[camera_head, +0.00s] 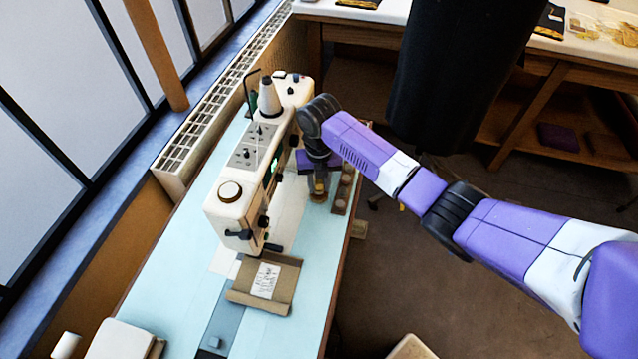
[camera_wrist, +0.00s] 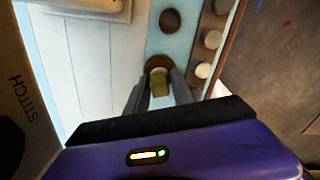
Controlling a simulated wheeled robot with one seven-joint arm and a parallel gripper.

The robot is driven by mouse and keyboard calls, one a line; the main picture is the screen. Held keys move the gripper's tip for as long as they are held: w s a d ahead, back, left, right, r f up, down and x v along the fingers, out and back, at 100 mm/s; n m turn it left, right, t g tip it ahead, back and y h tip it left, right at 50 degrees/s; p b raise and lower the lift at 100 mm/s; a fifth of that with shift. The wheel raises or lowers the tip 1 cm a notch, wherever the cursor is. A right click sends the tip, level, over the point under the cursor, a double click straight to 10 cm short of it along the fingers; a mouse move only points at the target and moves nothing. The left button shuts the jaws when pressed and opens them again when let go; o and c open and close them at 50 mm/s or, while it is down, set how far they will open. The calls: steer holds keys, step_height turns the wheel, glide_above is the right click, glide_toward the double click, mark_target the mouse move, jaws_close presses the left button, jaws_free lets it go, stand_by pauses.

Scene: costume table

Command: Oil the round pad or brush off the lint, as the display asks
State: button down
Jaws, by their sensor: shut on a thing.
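My gripper (camera_head: 319,183) points down at the right side of the white sewing machine (camera_head: 240,185). Its fingers (camera_wrist: 158,95) are shut on a small olive-yellow thing (camera_wrist: 159,84); I cannot tell if it is an oiler or a brush. Just beyond its tip is a brown round disc (camera_wrist: 157,64), perhaps the round pad; whether they touch is unclear. A darker round spot (camera_wrist: 170,20) lies farther up the wrist view. The display shows only as a green sliver (camera_head: 275,165) on the machine's side, unreadable and partly hidden.
A brown rack (camera_head: 342,190) with several round pieces stands right of my gripper, along the table edge.

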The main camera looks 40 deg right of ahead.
mark_target(319, 182)
steer(key=shift+f, duration=0.6)
stand_by(1.6)
step_height(319, 182, up, 7)
steer(key=p, duration=0.6)
steer(key=shift+r, duration=0.1)
stand_by(0.9)
